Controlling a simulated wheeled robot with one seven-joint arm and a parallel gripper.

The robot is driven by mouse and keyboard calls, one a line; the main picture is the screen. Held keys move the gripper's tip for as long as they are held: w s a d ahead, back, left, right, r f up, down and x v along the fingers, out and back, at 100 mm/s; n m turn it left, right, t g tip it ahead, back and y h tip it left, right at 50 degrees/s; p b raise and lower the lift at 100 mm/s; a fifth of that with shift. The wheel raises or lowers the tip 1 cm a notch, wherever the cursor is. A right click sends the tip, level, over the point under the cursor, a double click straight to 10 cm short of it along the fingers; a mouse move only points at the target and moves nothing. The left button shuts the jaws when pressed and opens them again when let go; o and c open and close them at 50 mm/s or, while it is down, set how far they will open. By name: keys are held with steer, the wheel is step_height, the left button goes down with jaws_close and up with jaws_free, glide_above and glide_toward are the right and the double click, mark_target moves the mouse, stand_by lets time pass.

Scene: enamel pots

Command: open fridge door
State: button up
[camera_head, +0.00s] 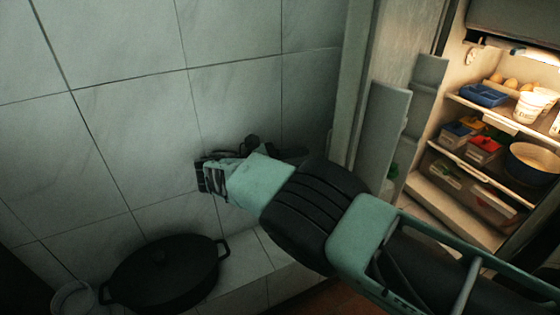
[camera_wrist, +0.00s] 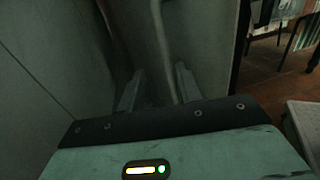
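The fridge (camera_head: 425,195) stands at the right of the head view with its lit inside showing. Its door (camera_head: 395,50) is swung open, with door shelves (camera_head: 380,130) on its inner side. My arm crosses in front of the door's lower part, and the wrist end is left of it, near the tiled wall. In the wrist view, the two fingers of my gripper (camera_wrist: 158,88) stand apart. A slim upright bar (camera_wrist: 160,45), which looks like the door handle, runs between them. I cannot tell whether either finger touches it.
A black lidded pot (camera_head: 165,272) sits on a tiled ledge at the lower left, with a pale bowl (camera_head: 73,298) beside it. The tiled wall (camera_head: 120,130) is close to my wrist. Food boxes, eggs and a dark bowl (camera_head: 533,163) fill the fridge shelves.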

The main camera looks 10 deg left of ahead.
steer(key=b+v, duration=0.6)
steer(key=b, duration=0.2)
stand_by(0.4)
jaws_close()
